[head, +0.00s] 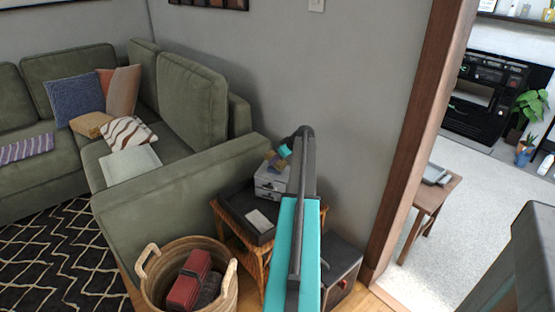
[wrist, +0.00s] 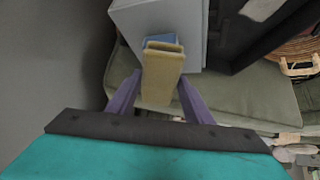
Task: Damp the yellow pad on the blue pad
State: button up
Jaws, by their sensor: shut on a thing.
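The yellow pad (wrist: 162,78) is a tan-yellow block between the two purple fingers of my gripper (wrist: 155,98), which is shut on it. The blue pad (wrist: 160,40) shows as a small blue strip just past the yellow pad's far end, mostly hidden by it. I cannot tell whether the two pads touch. In the head view the yellow pad (head: 277,162) is a small patch at the end of my arm, over a light grey box (head: 270,184); the fingers are hardly visible there.
The grey box stands on a wicker side table (head: 238,236) beside a black tray (head: 238,210) holding a pale item. A green sofa (head: 165,205) is to the left. A handled basket (head: 222,298) with red and dark things stands in front. The wall is close behind the box.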

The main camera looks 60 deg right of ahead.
dwell(0.4)
jog(key=shift+r+p, duration=0.9)
jog(key=shift+r, duration=2.6)
jog(key=w+a+r+n, duration=0.1)
jog(key=w+a+r, duration=0.1)
jog(key=w+a, duration=0.8)
jog(key=w+a+r+y, duration=0.1)
jog(key=w+a+r, duration=0.25)
jog(key=a, duration=1.25)
jog(key=w+a+r+n, duration=0.1)
jog(key=w+a+r, duration=0.1)
jog(key=w+a, duration=0.85)
jog(key=s+a+r, duration=0.1)
jog(key=a+r, duration=0.1)
jog(key=a, duration=1.2)
jog(key=s+a+r, duration=0.1)
jog(key=a+r, duration=0.1)
jog(key=a, duration=1.3)
jog(key=s+a+r+y, duration=0.1)
jog(key=s+a+r, duration=0.1)
jog(key=a, duration=1.2)
jog(key=shift+a+n, duration=0.2)
jog(key=shift+n, duration=0.2)
jog(key=shift+s, duration=0.15)
